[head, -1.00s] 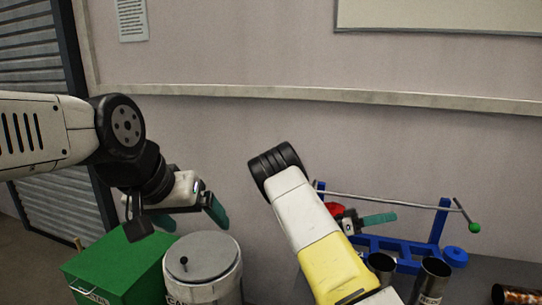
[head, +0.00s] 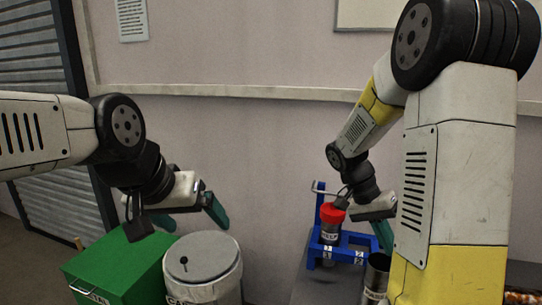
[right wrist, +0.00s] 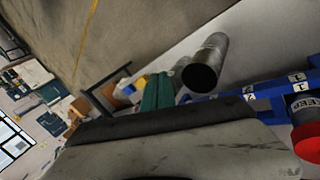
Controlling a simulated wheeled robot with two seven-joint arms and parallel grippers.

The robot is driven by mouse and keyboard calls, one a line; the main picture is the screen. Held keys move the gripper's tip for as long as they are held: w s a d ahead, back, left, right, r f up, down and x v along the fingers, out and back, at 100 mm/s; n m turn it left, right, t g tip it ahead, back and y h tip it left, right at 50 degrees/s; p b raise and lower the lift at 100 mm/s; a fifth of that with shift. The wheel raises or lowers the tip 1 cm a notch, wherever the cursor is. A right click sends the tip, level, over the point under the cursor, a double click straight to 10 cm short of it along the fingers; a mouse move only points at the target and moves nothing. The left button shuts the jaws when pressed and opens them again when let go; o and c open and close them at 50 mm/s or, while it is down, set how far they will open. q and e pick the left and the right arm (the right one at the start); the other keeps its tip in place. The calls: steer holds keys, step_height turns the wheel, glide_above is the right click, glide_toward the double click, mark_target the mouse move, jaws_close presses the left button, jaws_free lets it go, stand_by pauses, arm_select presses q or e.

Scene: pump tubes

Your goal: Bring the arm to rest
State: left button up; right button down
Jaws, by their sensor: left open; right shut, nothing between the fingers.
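My left gripper (head: 214,210) hangs open and empty at left, above the green box and the grey bin, with teal fingers pointing down right. My right arm folds up large along the right of the head view. Its gripper (head: 384,236) is shut and empty, right of a red-capped tube (head: 330,232) and above an open metal tube (head: 376,277). In the right wrist view the teal fingers (right wrist: 158,92) are together. The red-capped tube stands in the blue rack (head: 314,258), and its red cap (right wrist: 307,143) shows at the right edge there.
A green box (head: 118,268) and a grey lidded bin (head: 203,265) stand at lower left. The rack has a raised bar and number labels. The wall between the arms is clear.

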steer(key=s+a+r+n+t+y, duration=0.7)
steer(key=s+a+r+n+t, duration=0.1)
steer(key=a+r, duration=0.5)
steer(key=shift+s+a+n+t, duration=0.15)
steer(key=shift+a+n+t, duration=0.25)
steer(key=shift+n+t, duration=0.4)
